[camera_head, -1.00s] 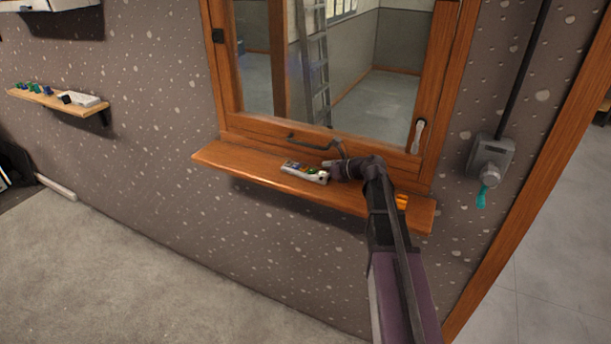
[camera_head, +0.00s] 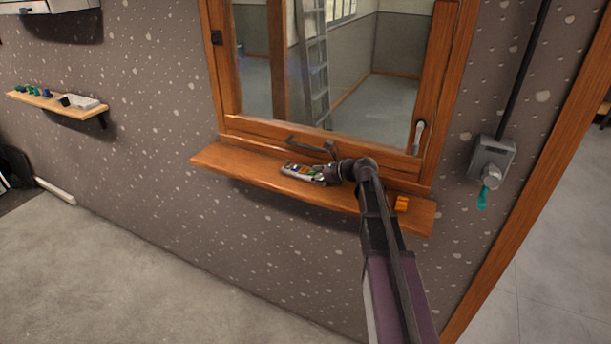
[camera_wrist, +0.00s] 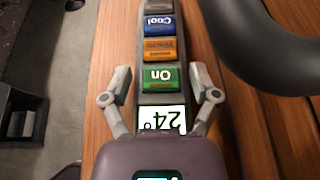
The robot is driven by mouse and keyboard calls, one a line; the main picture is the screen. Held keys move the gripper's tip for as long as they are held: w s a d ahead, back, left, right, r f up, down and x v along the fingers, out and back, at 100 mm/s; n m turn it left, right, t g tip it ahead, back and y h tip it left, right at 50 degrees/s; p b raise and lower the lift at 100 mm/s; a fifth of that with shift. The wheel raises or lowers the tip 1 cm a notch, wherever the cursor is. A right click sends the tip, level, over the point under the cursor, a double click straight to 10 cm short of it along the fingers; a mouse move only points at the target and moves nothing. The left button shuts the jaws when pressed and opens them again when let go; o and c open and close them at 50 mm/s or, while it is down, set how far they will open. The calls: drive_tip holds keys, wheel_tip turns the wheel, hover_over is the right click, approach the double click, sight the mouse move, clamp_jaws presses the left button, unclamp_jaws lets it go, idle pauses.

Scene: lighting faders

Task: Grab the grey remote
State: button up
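The grey remote (camera_head: 298,170) lies on the wooden window sill. In the wrist view the remote (camera_wrist: 160,99) runs up the middle, with blue "Cool", orange and green "On" buttons and a lit display reading 24°, upside down. My gripper (camera_head: 325,175) is at the remote's right end in the head view. In the wrist view my gripper (camera_wrist: 160,73) has one finger on each side of the remote, beside the green button. The fingers are apart and close to its sides; firm contact does not show. The remote's near end is hidden under my gripper.
The sill (camera_head: 240,166) is narrow and backed by a window frame. A dark curved window handle (camera_wrist: 275,50) is close on the right in the wrist view. A wall shelf (camera_head: 55,104) is far left.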

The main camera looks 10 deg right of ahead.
sight(312, 172)
drive_tip(key=c, duration=0.5)
drive_tip(key=shift+r, duration=0.15)
wheel_tip(312, 172, up, 4)
drive_tip(key=p, duration=0.3)
drive_tip(key=shift+f+p, duration=0.2)
drive_tip(key=shift+p, duration=0.2)
drive_tip(key=s+r+p, duration=0.1)
drive_tip(key=s, duration=1.5)
drive_tip(key=shift+a, duration=0.4)
